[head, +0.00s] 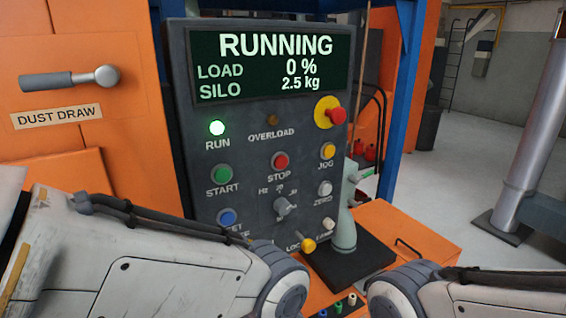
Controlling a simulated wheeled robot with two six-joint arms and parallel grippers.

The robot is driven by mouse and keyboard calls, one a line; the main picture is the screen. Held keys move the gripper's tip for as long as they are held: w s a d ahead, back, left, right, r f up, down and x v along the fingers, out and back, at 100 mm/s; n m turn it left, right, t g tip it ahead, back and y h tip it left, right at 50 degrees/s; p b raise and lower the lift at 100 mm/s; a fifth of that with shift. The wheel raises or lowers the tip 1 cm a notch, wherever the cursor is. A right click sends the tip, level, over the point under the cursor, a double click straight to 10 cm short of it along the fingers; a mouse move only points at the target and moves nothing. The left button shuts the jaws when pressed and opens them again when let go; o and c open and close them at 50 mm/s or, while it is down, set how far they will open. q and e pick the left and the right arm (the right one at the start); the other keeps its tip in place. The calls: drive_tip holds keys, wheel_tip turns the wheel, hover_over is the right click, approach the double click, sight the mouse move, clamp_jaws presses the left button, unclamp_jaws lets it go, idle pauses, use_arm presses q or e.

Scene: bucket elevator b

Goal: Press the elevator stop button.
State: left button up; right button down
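The dark grey control panel (247,205) stands upright straight ahead of me. The red stop button (280,161) sits near its middle, with the label STOP below it. The green start button (221,174) is to its left, and the yellow jog button (327,151) to its right. The display (272,62) reads RUNNING, load 0 %, silo 2.5 kg. The run lamp (217,128) glows green; the overload lamp (272,119) looks dark. My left arm comes in at lower left and my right arm at lower right. Neither gripper shows.
A red mushroom button (331,116) on a yellow ring is at the panel's upper right. A knob (283,207), a blue button (227,217) and a white zero button (325,188) sit lower. A grey-green post (345,210) stands right of the panel. An orange dust drawer (75,60) is left.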

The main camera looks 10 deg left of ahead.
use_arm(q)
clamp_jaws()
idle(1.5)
